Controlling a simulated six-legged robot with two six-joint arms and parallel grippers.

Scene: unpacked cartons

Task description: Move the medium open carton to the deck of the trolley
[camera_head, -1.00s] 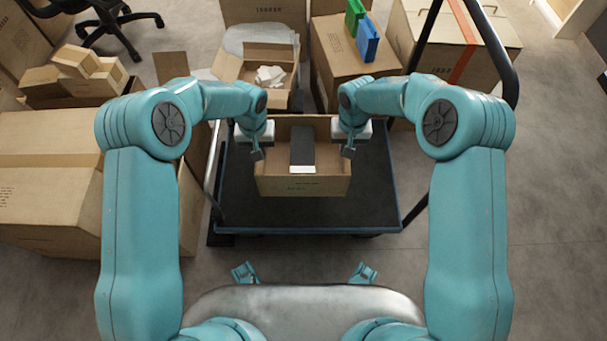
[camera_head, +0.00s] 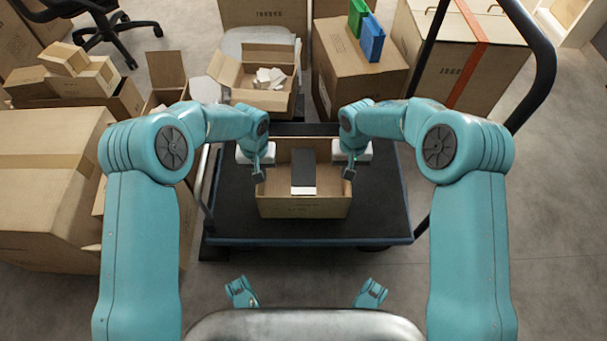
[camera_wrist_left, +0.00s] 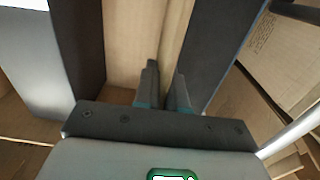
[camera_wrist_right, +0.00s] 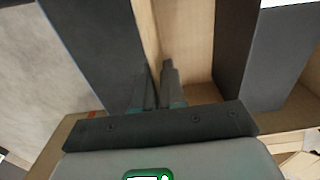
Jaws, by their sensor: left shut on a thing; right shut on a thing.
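The medium open carton (camera_head: 303,208) is a brown box with its top open, seen above the trolley deck (camera_head: 375,220). Inside it lies a dark block with a pale end (camera_head: 303,172). My left gripper (camera_head: 258,172) is shut on the carton's left wall, and my right gripper (camera_head: 349,171) is shut on its right wall. Brown cardboard shows near the fingers in the left wrist view (camera_wrist_left: 165,85) and the right wrist view (camera_wrist_right: 155,85). The carton looks level. I cannot tell whether its bottom touches the deck.
The trolley's dark handle (camera_head: 545,65) rises at the right. A large carton (camera_head: 45,225) stands left of the trolley. Behind are an open carton with white packing (camera_head: 265,98), a carton with green and blue items (camera_head: 355,80), and a taped carton (camera_head: 440,75). Deck is bare in front.

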